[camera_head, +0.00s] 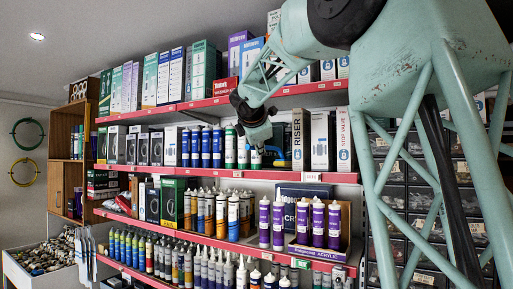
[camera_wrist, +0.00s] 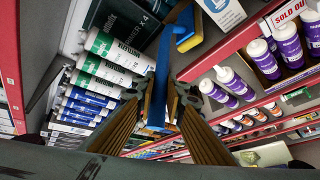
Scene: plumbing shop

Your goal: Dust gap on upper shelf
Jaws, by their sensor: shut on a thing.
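My gripper (camera_wrist: 163,108) is shut on the blue handle of a duster (camera_wrist: 164,75) with a yellow strip at its head. In the head view, my gripper (camera_head: 258,146) is at the gap between green-and-white tubes (camera_head: 243,152) and the RISER box (camera_head: 300,140). The duster's blue and yellow end (camera_head: 283,160) shows low in that gap, just left of the box. In the wrist view, the head lies over or on the grey shelf surface (camera_wrist: 212,42); contact is unclear. My arm hides part of the gap.
Green tubes (camera_wrist: 105,69) and blue tubes (camera_wrist: 88,107) stand close on one side of my gripper. Purple tubes (camera_head: 318,222) fill part of the shelf below. Boxes (camera_head: 190,72) crowd the shelf above. The red shelf edge (camera_head: 225,172) runs along the front.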

